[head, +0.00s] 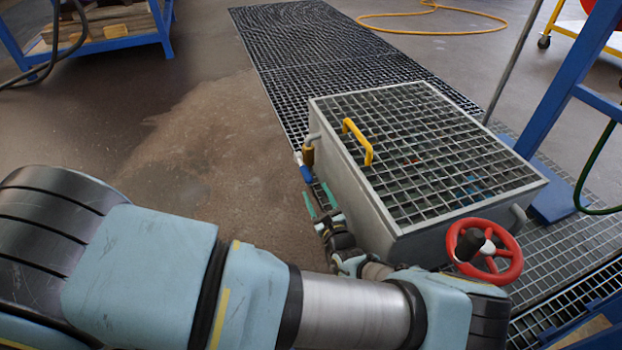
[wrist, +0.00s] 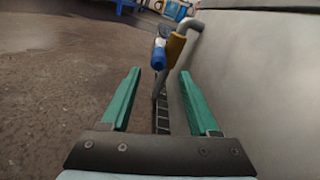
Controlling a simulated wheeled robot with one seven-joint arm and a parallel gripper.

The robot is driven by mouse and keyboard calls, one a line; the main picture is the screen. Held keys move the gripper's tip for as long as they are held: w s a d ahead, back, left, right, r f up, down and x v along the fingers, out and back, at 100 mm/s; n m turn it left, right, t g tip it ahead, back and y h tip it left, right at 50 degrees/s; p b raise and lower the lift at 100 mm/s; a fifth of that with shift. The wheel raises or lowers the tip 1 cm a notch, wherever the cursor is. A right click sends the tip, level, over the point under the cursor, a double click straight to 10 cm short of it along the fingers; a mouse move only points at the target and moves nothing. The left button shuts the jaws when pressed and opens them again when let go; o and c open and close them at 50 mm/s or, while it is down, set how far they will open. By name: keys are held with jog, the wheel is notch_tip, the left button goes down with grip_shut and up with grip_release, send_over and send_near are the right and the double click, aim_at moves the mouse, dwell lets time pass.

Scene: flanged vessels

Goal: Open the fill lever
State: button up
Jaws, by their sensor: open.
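A blue-handled lever (head: 304,172) sits on a brass-coloured valve body (head: 308,155) at the left side of the grey vessel (head: 375,200), near its far corner. In the wrist view the blue lever (wrist: 159,55) hangs below the bent grey pipe, beside the brass valve body (wrist: 176,48). My gripper (head: 320,197) has green fingers and is open and empty, nearer than the lever, along the vessel's left wall. In the wrist view the lever appears ahead, between the fingertips of my gripper (wrist: 160,73), with a gap before it.
The vessel's top is a metal grating with a yellow handle (head: 358,141). A red handwheel (head: 484,250) stands at its near right corner. The vessel wall (wrist: 255,80) is close on the right of my gripper. Bare floor (head: 190,120) lies open on the left.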

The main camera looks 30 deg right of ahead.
aim_at(302, 167)
jog(key=w+b, duration=0.1)
jog(key=w, duration=0.2)
jog(key=w+b, duration=0.1)
jog(key=w, duration=0.1)
jog(key=w+b, duration=0.1)
jog(key=w, duration=0.2)
jog(key=shift+w+d+f, duration=0.1)
jog(key=shift+w+d, duration=0.2)
jog(key=shift+d, duration=0.1)
jog(key=shift+w+d, duration=0.1)
jog(key=shift+w, duration=0.55)
jog(key=shift+c, duration=0.3)
grip_shut()
